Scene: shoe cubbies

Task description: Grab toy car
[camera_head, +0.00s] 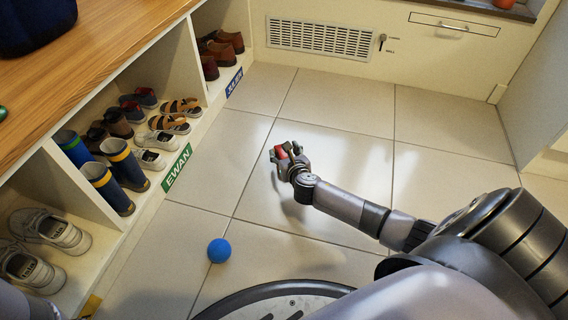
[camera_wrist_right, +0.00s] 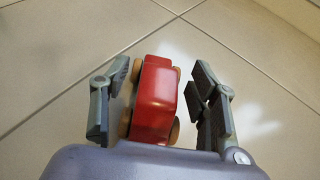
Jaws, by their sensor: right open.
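The red toy car (camera_wrist_right: 154,95) with tan wheels is between the two open fingers of my right gripper (camera_wrist_right: 160,98) in the right wrist view. It is closer to the left finger, and a gap shows between it and the right finger. In the head view the same car (camera_head: 281,153) is a small red patch at my right gripper (camera_head: 283,154), largely hidden by the fingers. The gripper is low over the tiled floor. My left gripper is not in view.
A blue ball (camera_head: 219,250) lies on the floor tiles (camera_head: 340,100). Shoe cubbies with several shoes and a green EWAN label (camera_head: 177,167) line the left side. A vented wall panel (camera_head: 318,39) stands at the back. The floor around my right gripper is clear.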

